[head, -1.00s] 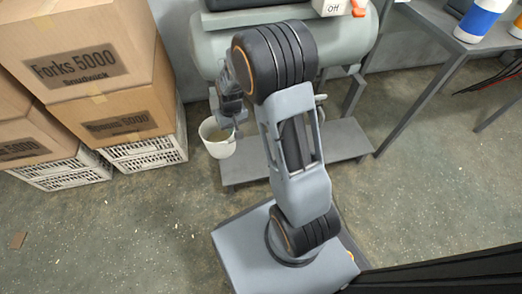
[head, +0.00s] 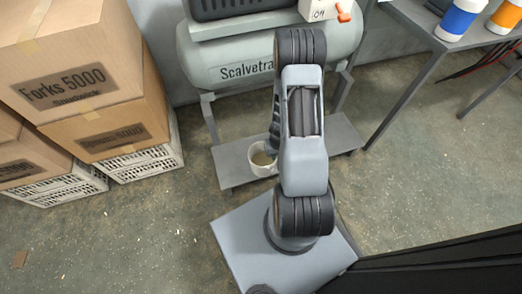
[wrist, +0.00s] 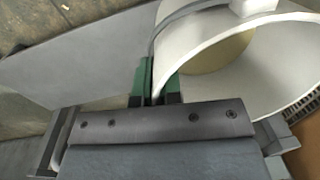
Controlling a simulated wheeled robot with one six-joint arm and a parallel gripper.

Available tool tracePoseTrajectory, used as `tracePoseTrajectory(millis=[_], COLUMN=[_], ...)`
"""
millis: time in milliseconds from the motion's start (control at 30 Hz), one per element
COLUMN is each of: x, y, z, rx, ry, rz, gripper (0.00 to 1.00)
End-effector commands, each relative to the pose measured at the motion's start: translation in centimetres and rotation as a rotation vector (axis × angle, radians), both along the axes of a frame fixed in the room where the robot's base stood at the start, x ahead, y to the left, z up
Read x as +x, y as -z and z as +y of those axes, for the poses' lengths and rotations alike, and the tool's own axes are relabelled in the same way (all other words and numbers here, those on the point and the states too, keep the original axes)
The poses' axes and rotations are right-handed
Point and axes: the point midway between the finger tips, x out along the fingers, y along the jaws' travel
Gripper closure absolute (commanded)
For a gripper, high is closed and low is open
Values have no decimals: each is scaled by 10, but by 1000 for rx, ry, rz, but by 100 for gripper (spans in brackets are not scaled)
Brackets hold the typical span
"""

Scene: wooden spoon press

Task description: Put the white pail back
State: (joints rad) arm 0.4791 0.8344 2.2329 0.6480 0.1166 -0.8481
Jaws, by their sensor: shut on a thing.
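The white pail (head: 256,168) appears over the left part of the grey low platform (head: 228,172) under the compressor. It looks upright, with something yellowish-tan at its bottom. In the wrist view the pail (wrist: 285,75) fills the upper right. My gripper (wrist: 156,84) has green fingertips and is shut on the pail's rim. A grey curved strip, perhaps its handle, runs past the rim. The platform (wrist: 75,62) shows at the left of the wrist view. In the head view my arm hides most of the gripper. I cannot tell whether the pail touches the platform.
Stacked cardboard boxes (head: 75,85) on white crates (head: 145,163) stand at left. The floor between crates and platform is clear.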

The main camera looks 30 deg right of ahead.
Motion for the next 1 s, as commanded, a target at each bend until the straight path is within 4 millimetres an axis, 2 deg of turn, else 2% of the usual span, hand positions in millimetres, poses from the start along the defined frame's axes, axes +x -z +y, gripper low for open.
tracePoseTrajectory(millis=[33, 200, 400, 600, 867, 1000], x=[13, 56, 85, 99, 107, 106], y=[-1, 24, 62, 77, 86, 107], z=[-1, -6, -9, -11, -12, -12], rx=[0, 1, 0, 1, 0, 1], ry=[-5, -6, -2, 0, -1, -1], rz=[1, -2, -1, -1, 0, 1], gripper=[100, 100, 100, 100, 100, 100])
